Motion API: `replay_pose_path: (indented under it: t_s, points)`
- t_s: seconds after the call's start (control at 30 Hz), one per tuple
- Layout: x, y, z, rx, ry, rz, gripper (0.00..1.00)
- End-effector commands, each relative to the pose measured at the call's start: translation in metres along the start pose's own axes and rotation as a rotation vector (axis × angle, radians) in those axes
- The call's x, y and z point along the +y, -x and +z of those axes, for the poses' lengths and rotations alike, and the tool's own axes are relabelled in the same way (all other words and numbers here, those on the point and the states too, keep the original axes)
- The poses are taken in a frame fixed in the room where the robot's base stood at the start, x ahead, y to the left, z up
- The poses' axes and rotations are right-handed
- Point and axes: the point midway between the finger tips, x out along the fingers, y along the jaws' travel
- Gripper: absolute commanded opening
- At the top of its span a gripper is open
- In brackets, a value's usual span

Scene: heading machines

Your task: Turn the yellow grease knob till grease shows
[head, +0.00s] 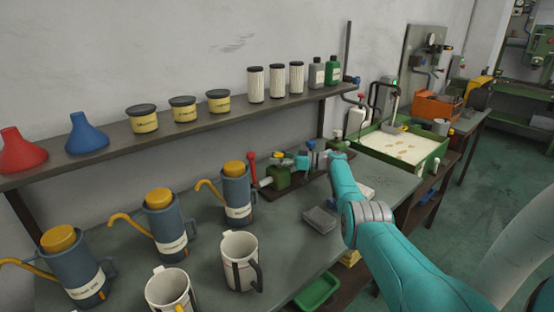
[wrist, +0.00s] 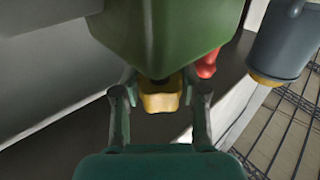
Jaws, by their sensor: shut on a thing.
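In the wrist view the yellow grease knob (wrist: 161,98) sticks out from under a green housing (wrist: 165,35). My gripper (wrist: 160,84) has one finger on each side of the knob and is shut on it. In the head view my gripper (head: 322,157) is at the back of the bench, by the small green device (head: 278,178). The knob cannot be made out clearly there, being small and partly behind my gripper. No grease can be made out in either view.
Several blue-grey jugs with yellow lids (head: 236,196) and two white mugs (head: 241,262) stand on the bench (head: 205,277) to the left. A shelf (head: 200,122) with tubs and bottles runs above. A grey block (head: 319,220) lies in front. A red-handled part (wrist: 207,66) is close to the knob.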

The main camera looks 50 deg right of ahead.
Motion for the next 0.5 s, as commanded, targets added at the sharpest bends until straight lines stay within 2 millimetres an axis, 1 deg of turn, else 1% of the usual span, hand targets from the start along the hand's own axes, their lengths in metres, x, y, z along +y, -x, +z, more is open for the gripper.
replay_pose_path:
  t_s: [0.07, 0.1, 0.17, 0.2, 0.5]
  points:
    - [-0.0002, -0.0005, 0.0012, -0.001, -0.001, 0.001, 0.08]
    - [-0.0002, -0.0005, 0.0013, -0.001, -0.002, 0.001, 0.5]
    - [-0.0002, -0.0005, 0.0012, -0.001, -0.001, 0.0, 0.65]
    - [-0.0002, -0.0004, 0.001, -0.001, -0.001, 0.0, 0.69]
    - [0.0, 0.0004, 0.0005, -0.001, -0.001, 0.0, 0.69]
